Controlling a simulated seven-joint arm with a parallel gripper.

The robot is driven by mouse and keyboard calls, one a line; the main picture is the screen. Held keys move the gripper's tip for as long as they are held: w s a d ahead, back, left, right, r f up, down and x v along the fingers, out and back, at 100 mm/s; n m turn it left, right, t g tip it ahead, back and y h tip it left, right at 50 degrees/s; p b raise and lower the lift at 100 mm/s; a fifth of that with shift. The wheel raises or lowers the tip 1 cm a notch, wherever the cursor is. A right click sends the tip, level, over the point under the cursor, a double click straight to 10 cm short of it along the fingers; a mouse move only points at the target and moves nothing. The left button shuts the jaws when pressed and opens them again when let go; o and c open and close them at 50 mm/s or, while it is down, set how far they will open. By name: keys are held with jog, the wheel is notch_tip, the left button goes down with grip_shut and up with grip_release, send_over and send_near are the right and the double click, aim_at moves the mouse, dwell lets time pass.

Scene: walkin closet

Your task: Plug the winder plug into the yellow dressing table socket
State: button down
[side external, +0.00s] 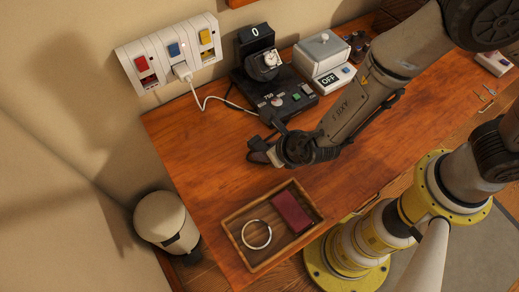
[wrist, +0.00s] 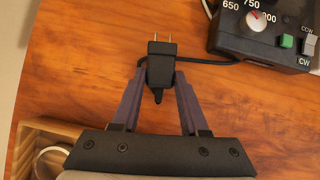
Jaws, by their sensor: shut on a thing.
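The winder plug (wrist: 160,66) is black with two flat prongs pointing up in the wrist view. My gripper (wrist: 160,84) is shut on its body, one finger on each side. In the side view my gripper (side external: 262,156) is above the table, left of the middle; the plug is hard to make out there. The yellow socket (side external: 207,39) is the rightmost of three on the white wall strip, with nothing plugged in. The winder (side external: 268,78) is black, with a dial and a "0" display; it also shows in the wrist view (wrist: 235,35). A dark cord (wrist: 205,62) runs towards it.
A white plug (side external: 182,71) sits in the blue socket (side external: 176,50); its white cable crosses the table. The red socket (side external: 145,67) looks empty. A box marked OFF (side external: 333,76) stands right of the winder. A wooden tray (side external: 236,222) lies at the front.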

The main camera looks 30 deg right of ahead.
aim_at(256, 143)
jog(key=shift+r, duration=0.95)
jog(key=shift+r, duration=0.3)
jog(key=shift+r, duration=0.5)
jog(key=shift+n, duration=0.3)
jog(key=shift+w+r+n+y, duration=0.15)
jog(key=shift+w+n+y, duration=0.15)
jog(key=shift+y, duration=0.1)
jog(key=w+r+m, duration=0.1)
jog(key=w+r, duration=0.2)
jog(key=w, duration=0.7)
jog(key=w+r+m+h, duration=0.1)
jog(key=w+r, duration=0.2)
jog(key=w, duration=0.7)
jog(key=shift+w+d+r+m+h, duration=0.2)
jog(key=shift+w+d+m+h, duration=0.05)
jog(key=shift+w+m+h, duration=0.05)
jog(key=shift+w, duration=1.2)
dwell(2.0)
